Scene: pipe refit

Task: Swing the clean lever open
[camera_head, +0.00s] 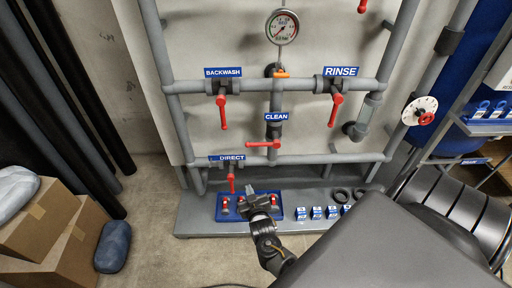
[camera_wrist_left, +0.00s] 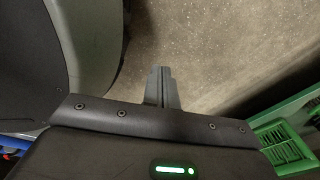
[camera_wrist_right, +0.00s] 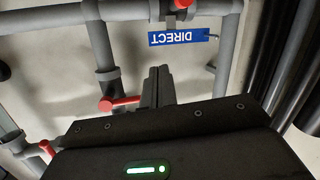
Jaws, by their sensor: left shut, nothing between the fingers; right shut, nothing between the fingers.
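The clean lever (camera_head: 264,144) is a red handle under the blue CLEAN label (camera_head: 276,117). It lies level, crosswise to its upright grey pipe, its free end pointing left. My right gripper (camera_head: 250,187) is shut and empty, below the lever in the head view, in front of the panel. In the right wrist view, turned upside down, its closed fingers (camera_wrist_right: 157,72) show just beside the clean lever's free end (camera_wrist_right: 120,103); contact cannot be told. My left gripper (camera_wrist_left: 160,72) is shut and empty above bare floor, outside the head view.
The red direct lever (camera_head: 231,180) hangs close left of my right gripper. The backwash lever (camera_head: 222,111) and rinse lever (camera_head: 337,109) hang down higher up. Boxes (camera_head: 52,225) stand left.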

